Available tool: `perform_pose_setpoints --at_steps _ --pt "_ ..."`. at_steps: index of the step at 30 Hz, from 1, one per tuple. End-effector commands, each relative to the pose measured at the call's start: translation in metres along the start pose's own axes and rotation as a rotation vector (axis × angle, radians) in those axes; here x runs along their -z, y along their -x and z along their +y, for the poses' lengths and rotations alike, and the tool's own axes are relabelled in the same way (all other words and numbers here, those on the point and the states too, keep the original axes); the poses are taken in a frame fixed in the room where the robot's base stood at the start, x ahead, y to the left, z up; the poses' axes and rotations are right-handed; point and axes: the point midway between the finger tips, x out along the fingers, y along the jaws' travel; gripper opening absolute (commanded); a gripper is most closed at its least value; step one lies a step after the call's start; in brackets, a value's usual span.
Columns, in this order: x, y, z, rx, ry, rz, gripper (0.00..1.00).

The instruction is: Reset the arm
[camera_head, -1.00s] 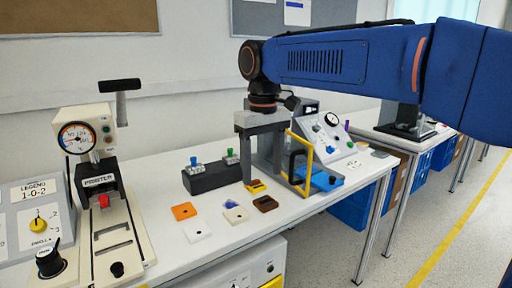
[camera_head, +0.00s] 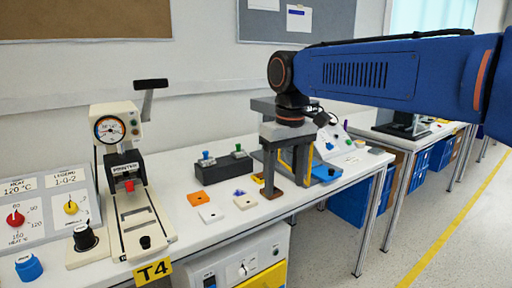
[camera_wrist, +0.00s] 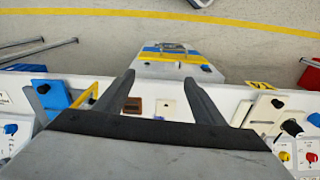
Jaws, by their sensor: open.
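My gripper (camera_head: 286,188) hangs from my blue arm, pointing down over the right part of the near white table. Its two dark fingers are spread apart with nothing between them. In the wrist view the open fingers (camera_wrist: 159,77) show over the table's edge. The panel with rotary switches (camera_head: 45,205) stands at the far left of the head view, well away from my gripper. It bears a red knob (camera_head: 15,218) and a yellow knob (camera_head: 71,208). A black knob (camera_head: 84,237) and a blue knob (camera_head: 29,267) are in front.
A cream printer press (camera_head: 135,205) with a gauge and black lever stands beside the panel.

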Motion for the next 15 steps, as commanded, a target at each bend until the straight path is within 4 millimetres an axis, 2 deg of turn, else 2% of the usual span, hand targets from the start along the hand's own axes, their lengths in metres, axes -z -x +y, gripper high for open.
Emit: perform_pose_setpoints --at_steps 5,8,15 --pt "-0.03 -0.008 0.021 -0.005 -0.053 0.036 0.63" --pt "-0.055 -0.017 0.036 -0.01 -0.096 0.065 0.63" --pt "-0.128 -0.05 0.07 -0.031 -0.22 0.152 0.63"
